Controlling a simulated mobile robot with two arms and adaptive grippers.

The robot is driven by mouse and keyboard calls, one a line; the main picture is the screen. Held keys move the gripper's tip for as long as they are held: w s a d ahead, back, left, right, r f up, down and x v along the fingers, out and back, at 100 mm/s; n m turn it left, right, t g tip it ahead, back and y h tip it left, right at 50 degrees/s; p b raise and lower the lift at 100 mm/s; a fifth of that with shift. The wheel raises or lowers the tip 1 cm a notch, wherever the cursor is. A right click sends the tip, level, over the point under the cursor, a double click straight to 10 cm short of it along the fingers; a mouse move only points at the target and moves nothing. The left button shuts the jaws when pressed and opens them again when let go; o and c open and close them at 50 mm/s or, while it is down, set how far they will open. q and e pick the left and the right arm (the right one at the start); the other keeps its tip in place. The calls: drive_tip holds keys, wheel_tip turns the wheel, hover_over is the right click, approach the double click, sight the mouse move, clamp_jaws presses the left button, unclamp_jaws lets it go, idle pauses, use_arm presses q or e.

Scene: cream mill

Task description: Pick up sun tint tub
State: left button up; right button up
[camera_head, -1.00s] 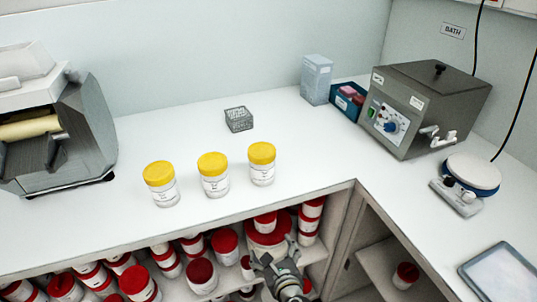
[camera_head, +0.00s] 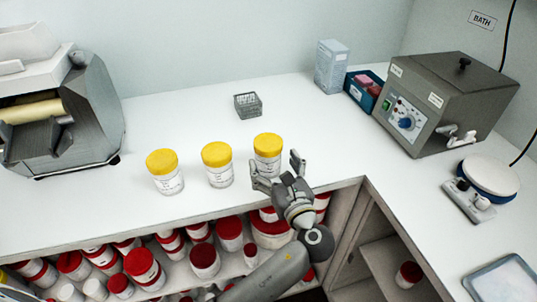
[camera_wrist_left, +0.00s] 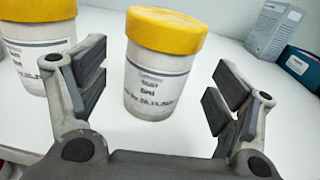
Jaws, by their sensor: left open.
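Three white tubs with yellow lids stand upright in a row on the white counter: a left tub (camera_head: 166,172), a middle tub (camera_head: 217,165) and a right tub (camera_head: 267,155). Their labels are too small to read surely, so I cannot tell which is the sun tint tub. My left gripper (camera_head: 277,166) is open at the counter's front edge, just before the right tub. In the left wrist view the right tub (camera_wrist_left: 155,75) stands between and beyond the open fingers, apart from them. The middle tub (camera_wrist_left: 38,50) is partly behind the left finger. My right gripper is not in view.
Red-lidded tubs (camera_head: 204,258) crowd the shelf below the counter. A small grey rack (camera_head: 248,105) stands behind the row. A grey machine (camera_head: 65,110) is at left; a bath unit (camera_head: 445,100) and a round-topped device (camera_head: 488,178) are at right. Counter right of the row is clear.

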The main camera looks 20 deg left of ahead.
use_arm(q)
drive_tip(key=x, duration=0.4)
drive_tip(key=shift+a+f, duration=0.1)
drive_tip(key=shift+f, duration=0.05)
drive_tip(key=c, duration=1.3)
drive_tip(key=shift+o, duration=0.2)
drive_tip(key=shift+p, duration=0.3)
